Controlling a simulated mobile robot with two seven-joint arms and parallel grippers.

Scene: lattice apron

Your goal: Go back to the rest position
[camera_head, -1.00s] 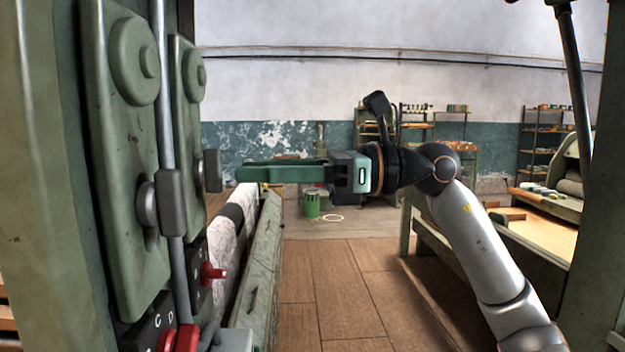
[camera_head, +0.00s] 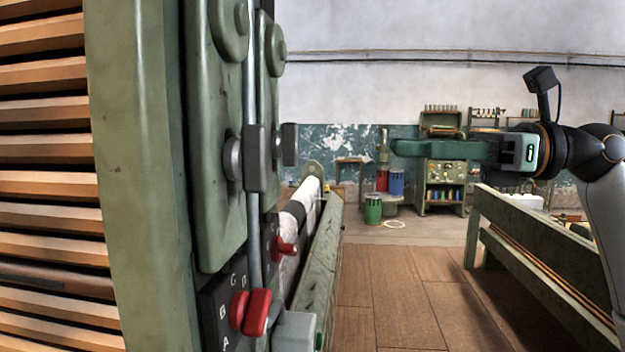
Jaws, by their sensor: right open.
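My right gripper (camera_head: 400,150) shows at the right of the head view, its green fingers pointing left. It is open and empty, clear of the machine. The arm behind it comes in from the right edge. My left gripper is not in view.
A green machine panel (camera_head: 140,170) with red knobs (camera_head: 257,312) and a dark lever block (camera_head: 262,158) stands close at left. Wooden slats (camera_head: 40,150) are at far left. A green bench (camera_head: 540,255) stands at right. Plank floor (camera_head: 400,305) lies clear between them.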

